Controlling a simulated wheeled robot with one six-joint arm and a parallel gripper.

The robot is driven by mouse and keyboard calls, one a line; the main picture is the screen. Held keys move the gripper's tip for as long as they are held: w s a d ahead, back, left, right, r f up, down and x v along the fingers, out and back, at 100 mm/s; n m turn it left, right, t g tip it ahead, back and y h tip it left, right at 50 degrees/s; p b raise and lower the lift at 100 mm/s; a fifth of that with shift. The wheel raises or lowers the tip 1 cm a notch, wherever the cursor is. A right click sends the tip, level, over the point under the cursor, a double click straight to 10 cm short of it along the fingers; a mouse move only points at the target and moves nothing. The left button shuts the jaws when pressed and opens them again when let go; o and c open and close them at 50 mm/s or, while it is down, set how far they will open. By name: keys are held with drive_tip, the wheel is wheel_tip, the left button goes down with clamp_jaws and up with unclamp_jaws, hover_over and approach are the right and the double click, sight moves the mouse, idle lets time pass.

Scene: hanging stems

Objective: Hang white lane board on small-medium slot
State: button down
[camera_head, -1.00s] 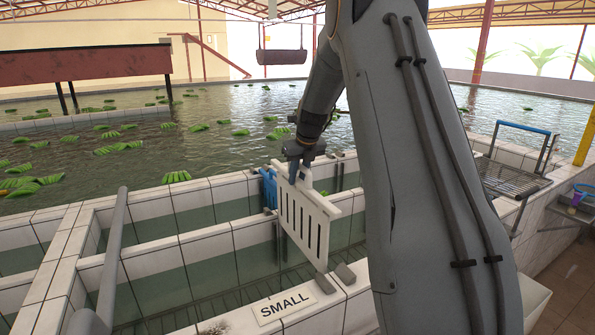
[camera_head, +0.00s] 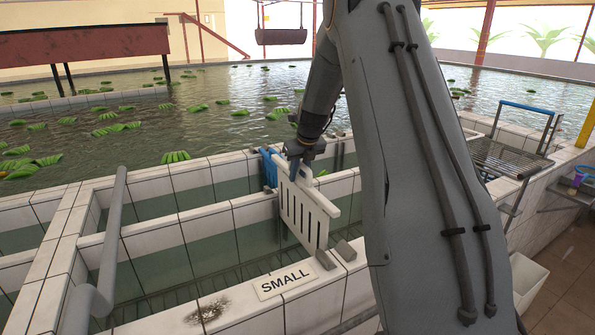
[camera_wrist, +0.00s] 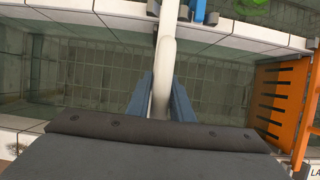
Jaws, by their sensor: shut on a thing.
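The white slotted lane board (camera_head: 308,214) hangs upright from my gripper (camera_head: 297,160) in the head view, across the water channel behind the "SMALL" sign (camera_head: 284,280). Its lower front end is beside grey slot brackets (camera_head: 345,250) on the near white wall. I cannot tell whether it is seated in them. In the wrist view, the board's top edge (camera_wrist: 164,60) runs between the two blue-grey fingers of my gripper (camera_wrist: 160,100), which are shut on it. A blue board (camera_head: 268,167) stands just behind it at the far wall.
An orange slotted board (camera_wrist: 284,98) stands to the right in the wrist view. White tiled walls (camera_head: 205,222) divide the water channels. A grey pipe (camera_head: 108,240) rises at the left. Green banana bunches (camera_head: 175,156) float in the pool beyond.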

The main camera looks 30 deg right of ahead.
sight(303, 190)
drive_tip(key=shift+f+b, duration=3.85)
drive_tip(key=shift+f, duration=1.65)
drive_tip(key=shift+f+b, duration=0.3)
drive_tip(key=shift+f, duration=1.1)
drive_tip(key=shift+c, duration=0.8)
unclamp_jaws()
drive_tip(key=shift+p+v, duration=4.3)
drive_tip(key=shift+v, duration=0.7)
drive_tip(key=shift+s, duration=0.1)
drive_tip(key=shift+f, duration=0.1)
